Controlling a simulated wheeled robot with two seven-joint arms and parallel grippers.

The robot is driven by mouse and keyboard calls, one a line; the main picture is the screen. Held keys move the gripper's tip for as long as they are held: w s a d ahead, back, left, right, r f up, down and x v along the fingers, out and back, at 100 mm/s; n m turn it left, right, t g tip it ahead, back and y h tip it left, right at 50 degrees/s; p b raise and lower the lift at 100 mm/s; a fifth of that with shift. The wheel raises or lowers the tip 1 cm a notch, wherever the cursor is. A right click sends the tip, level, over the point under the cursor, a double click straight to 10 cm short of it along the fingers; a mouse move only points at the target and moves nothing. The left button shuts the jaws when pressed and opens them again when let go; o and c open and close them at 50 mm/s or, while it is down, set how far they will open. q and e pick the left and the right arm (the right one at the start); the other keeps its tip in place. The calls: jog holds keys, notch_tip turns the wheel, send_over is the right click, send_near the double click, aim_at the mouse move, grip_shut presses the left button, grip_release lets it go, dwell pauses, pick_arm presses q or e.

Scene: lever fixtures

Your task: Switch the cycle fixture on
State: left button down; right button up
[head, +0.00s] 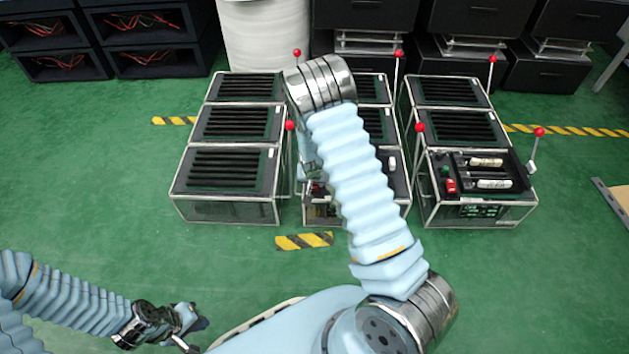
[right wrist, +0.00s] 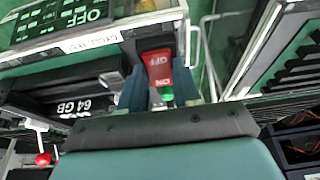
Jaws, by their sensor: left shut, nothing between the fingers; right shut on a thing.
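The cycle fixture (head: 323,215) is the front box of the middle column in the head view, largely covered by my right arm. The right wrist view shows its white label (right wrist: 90,41), seemingly reading "CYCLE TEST", and a display (right wrist: 85,12) reading OFF upside down. A red switch (right wrist: 157,68) marked OFF and ON has a green part (right wrist: 167,94) beside it. My right gripper (right wrist: 160,92) is shut on the red switch, one finger on each side; exact contact is hard to see. My left gripper (head: 197,320) is shut and empty, low at the left.
Similar fixtures stand left (head: 225,185) and right (head: 480,210), with several red-ball levers (head: 539,132) around. Black-yellow floor tape (head: 304,241) lies in front. The green floor at the left is clear.

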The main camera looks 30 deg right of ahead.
jog(key=shift+w+d+g+y, duration=0.25)
jog(key=shift+g+y, duration=0.35)
jog(key=shift+g, duration=0.4)
jog(key=shift+w+d+g+y, duration=0.1)
jog(key=shift+w+g+y, duration=0.25)
jog(key=shift+g+y, duration=0.65)
jog(key=shift+g, duration=0.3)
jog(key=o, duration=1.1)
jog(key=shift+c, duration=0.2)
notch_tip(320, 180, up, 14)
jog(key=w+p, duration=0.1)
jog(key=shift+w+d, duration=0.15)
jog(key=shift+d, duration=0.25)
jog(key=shift+f, duration=0.1)
